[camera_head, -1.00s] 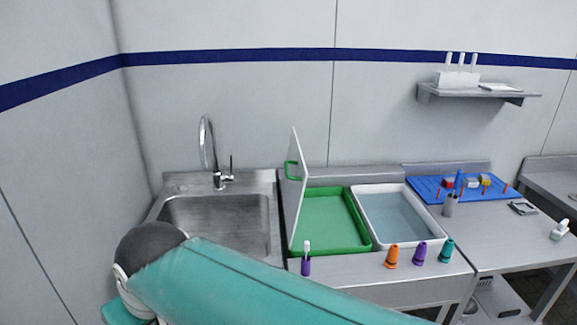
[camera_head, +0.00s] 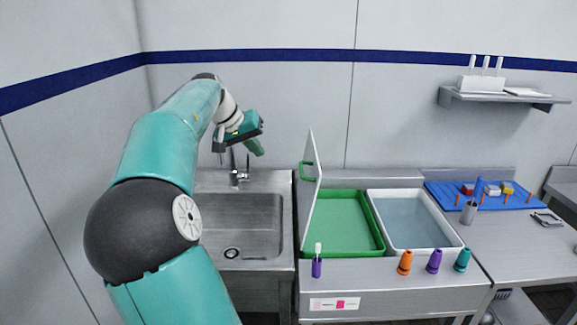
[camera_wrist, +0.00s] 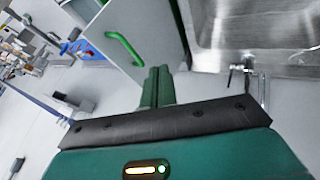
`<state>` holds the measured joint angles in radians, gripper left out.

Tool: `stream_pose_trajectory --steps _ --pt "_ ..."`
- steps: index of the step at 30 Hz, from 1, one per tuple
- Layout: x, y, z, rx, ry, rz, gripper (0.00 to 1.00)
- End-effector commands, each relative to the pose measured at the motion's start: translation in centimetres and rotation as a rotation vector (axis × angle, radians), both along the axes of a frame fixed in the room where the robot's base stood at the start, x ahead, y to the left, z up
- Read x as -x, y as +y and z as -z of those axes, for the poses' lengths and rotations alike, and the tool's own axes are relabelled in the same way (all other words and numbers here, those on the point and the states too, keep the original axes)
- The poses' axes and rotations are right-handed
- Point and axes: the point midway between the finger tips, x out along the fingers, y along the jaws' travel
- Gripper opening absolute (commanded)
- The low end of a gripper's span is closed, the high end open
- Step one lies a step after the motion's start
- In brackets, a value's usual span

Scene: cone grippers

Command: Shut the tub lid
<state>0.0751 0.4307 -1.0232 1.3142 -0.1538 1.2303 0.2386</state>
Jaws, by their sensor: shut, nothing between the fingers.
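The green tub (camera_head: 345,222) stands on the steel counter, right of the sink. Its white lid (camera_head: 311,182) stands open, nearly upright along the tub's left side, with a green handle (camera_head: 307,171) on its left face. My gripper (camera_head: 256,149) is raised above the back of the sink, left of the lid and apart from it. In the wrist view, my gripper's green fingers (camera_wrist: 157,86) are together and empty. The lid (camera_wrist: 140,38) and its handle (camera_wrist: 124,47) show beyond the fingertips.
The sink (camera_head: 240,222) and tap (camera_head: 236,172) lie below my gripper. A white tub of water (camera_head: 455,232) adjoins the green tub. A purple bottle (camera_head: 317,266) stands in front of the lid. Orange, purple and teal cones (camera_head: 405,262) stand along the front. A blue pegboard (camera_head: 450,197) is farther right.

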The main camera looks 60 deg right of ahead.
Motion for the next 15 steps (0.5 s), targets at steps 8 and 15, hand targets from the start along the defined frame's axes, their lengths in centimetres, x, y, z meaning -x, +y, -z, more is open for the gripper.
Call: stream_pose_trajectory --steps 8,15 --pt "0.6 -1.6 1.0 0.024 0.019 0.023 0.0" --pt "1.7 -4.1 4.6 0.023 0.02 0.02 0.0"
